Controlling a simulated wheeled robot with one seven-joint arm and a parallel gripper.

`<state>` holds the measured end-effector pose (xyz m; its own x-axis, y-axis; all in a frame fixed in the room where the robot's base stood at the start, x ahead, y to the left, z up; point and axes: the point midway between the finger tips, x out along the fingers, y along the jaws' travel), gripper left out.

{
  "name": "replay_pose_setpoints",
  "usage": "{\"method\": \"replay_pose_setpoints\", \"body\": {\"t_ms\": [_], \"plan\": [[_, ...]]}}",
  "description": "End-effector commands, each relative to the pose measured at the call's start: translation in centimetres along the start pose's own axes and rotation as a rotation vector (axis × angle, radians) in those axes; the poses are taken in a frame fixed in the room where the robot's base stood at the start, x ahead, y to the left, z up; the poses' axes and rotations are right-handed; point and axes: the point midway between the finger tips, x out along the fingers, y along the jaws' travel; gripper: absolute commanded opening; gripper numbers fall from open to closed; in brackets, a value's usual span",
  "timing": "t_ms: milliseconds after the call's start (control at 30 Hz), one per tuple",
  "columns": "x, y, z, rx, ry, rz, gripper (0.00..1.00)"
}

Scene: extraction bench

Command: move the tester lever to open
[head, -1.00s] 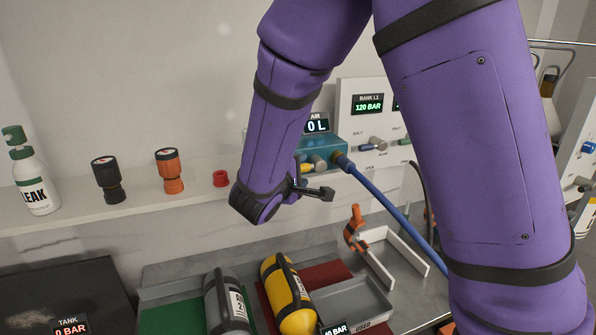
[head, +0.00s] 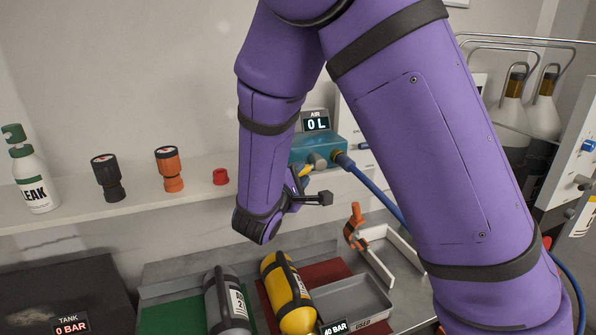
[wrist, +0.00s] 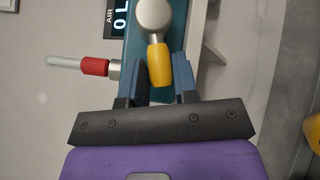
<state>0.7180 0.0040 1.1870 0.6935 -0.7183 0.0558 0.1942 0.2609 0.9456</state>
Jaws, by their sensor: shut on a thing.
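The tester is a teal box (head: 328,149) on the shelf with an "AIR 0 L" display (head: 316,123); it also shows in the wrist view (wrist: 177,28). Its lever has a yellow handle (wrist: 158,66) on a round grey hub (wrist: 154,18). In the wrist view my gripper (wrist: 162,72) has a blue finger on each side of the yellow handle and is shut on it. In the head view the yellow lever (head: 306,171) shows just beside my gripper (head: 298,180), partly hidden by it. The lever's exact stop position cannot be told.
A blue hose (head: 375,191) runs from the tester's right side. Below are a grey cylinder (head: 222,305), a yellow cylinder (head: 291,310), a grey tray (head: 365,308) and an orange clamp (head: 355,228). A red cap (head: 221,177) sits on the shelf to the left.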

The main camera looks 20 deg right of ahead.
Motion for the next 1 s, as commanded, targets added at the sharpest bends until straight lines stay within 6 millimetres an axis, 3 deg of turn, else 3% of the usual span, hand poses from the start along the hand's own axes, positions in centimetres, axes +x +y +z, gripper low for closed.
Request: {"method": "replay_pose_setpoints", "body": {"t_ms": [500,1000], "plan": [[0.6,-2.5,-0.1,-0.281,-0.076,0.274,0.04],[0.8,-3.1,0.1,-0.366,-0.101,0.361,0.04]]}}
